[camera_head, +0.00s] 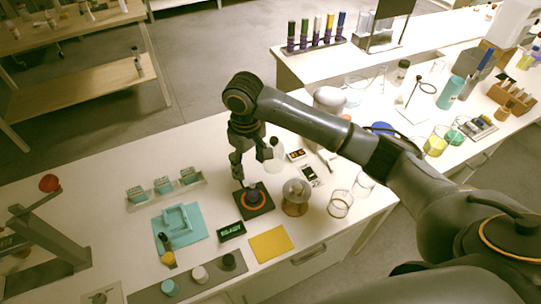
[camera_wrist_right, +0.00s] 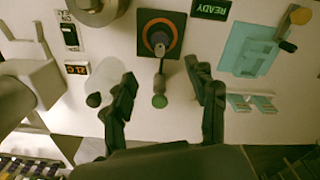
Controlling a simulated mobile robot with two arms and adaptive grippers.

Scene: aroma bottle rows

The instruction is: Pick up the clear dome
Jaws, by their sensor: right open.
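The clear dome (camera_head: 297,188) looks like a see-through cover with a small knob, standing on a round wooden base on the white table. In the right wrist view a round beige shape (camera_wrist_right: 95,8), cut off by the top edge, seems to be the dome and its base. My right gripper (camera_head: 253,160) points down above the table, behind and left of the dome, apart from it. Its open fingers show in the right wrist view (camera_wrist_right: 168,84) with nothing clearly held between them. My left gripper is not in view.
A black pad (camera_head: 264,208) with an orange ring and a small dark item lies left of the dome. Glass beakers (camera_head: 341,204) stand right of it. A pale bottle (camera_head: 276,161) stands by the gripper. A yellow sheet (camera_head: 270,244) lies in front.

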